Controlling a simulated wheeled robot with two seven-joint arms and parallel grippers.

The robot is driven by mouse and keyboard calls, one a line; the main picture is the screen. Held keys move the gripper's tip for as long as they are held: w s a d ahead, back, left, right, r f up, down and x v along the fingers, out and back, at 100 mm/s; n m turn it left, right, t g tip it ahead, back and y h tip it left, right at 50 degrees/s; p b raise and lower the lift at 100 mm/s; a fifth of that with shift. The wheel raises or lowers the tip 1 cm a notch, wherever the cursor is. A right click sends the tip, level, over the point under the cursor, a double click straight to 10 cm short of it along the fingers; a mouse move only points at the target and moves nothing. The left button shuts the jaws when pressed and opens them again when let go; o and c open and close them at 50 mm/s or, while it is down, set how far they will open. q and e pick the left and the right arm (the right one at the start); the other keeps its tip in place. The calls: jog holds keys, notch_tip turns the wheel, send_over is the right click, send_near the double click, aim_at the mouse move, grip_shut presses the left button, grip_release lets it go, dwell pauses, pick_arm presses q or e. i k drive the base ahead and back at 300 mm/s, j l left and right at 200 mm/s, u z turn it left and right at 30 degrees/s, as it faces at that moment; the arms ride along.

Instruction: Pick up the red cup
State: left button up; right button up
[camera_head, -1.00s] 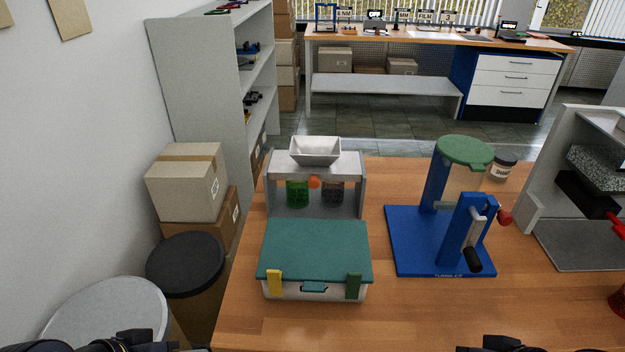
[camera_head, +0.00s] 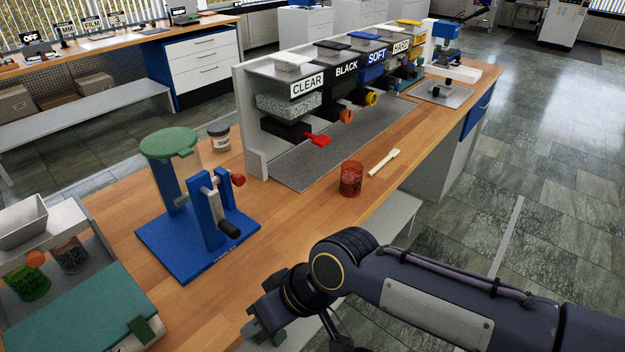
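The red cup (camera_head: 351,180) stands upright on the wooden table, close to its right-hand edge. It is see-through red, and a white-handled tool lies beside it on the right. My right arm comes in from the lower right. My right gripper (camera_head: 262,330) is at the bottom of the picture, nearer to me than the cup, to its lower left and well apart from it. Its fingers are mostly hidden, so I cannot tell whether they are open. My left gripper is out of view.
A blue stand with a green top (camera_head: 170,145) and red knob is left of the cup. A labelled dispenser rack (camera_head: 252,125) stands behind it. A teal-lidded box (camera_head: 75,312) is at lower left. The white tool (camera_head: 383,162) lies nearby. Bare wood surrounds the cup's front.

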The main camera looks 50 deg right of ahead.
aim_at(352, 171)
jog(key=z, duration=2.05)
jog(key=i+l+u, duration=0.15)
jog(key=i+l, duration=0.2)
jog(key=i+l+u, duration=0.1)
jog(key=i+l, duration=0.25)
jog(key=l, duration=0.25)
jog(key=u, duration=0.4)
jog(key=i+l+u, duration=0.1)
jog(key=u, duration=0.7)
jog(key=i+l+u, duration=0.1)
jog(key=u, duration=0.35)
jog(key=i+l, duration=0.1)
jog(key=l, duration=0.3)
